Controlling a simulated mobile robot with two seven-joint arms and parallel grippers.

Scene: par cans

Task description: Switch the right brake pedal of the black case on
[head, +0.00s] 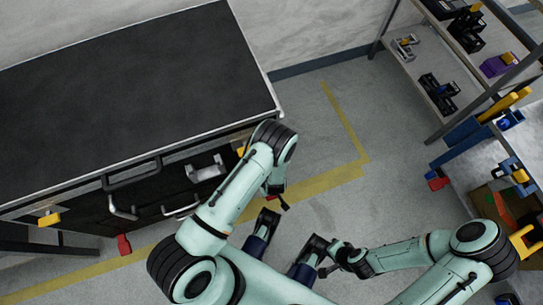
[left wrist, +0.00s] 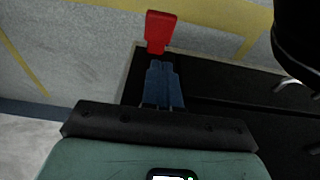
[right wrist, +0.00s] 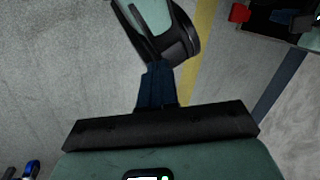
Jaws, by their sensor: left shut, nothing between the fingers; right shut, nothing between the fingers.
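The black case (head: 140,80) is a large dark-topped cabinet with a metal rim at the left of the head view. Its left red pedal (head: 124,245) sticks out low at the front. The right red pedal shows in the left wrist view (left wrist: 160,32), at the case's lower corner; in the head view my left arm mostly covers that spot. My left gripper (left wrist: 161,65) is shut and empty, its blue fingertips right at the pedal's near end. I cannot tell whether they touch. My right gripper (right wrist: 156,66) is shut and empty, over the floor away from the case.
The case front has a black handle (head: 132,173) and metal handles (head: 182,208). A shelf unit (head: 425,75) with tools stands at the upper right, and a workbench with an open box lies below it. Yellow-lined floor (head: 345,125) between case and shelves is clear.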

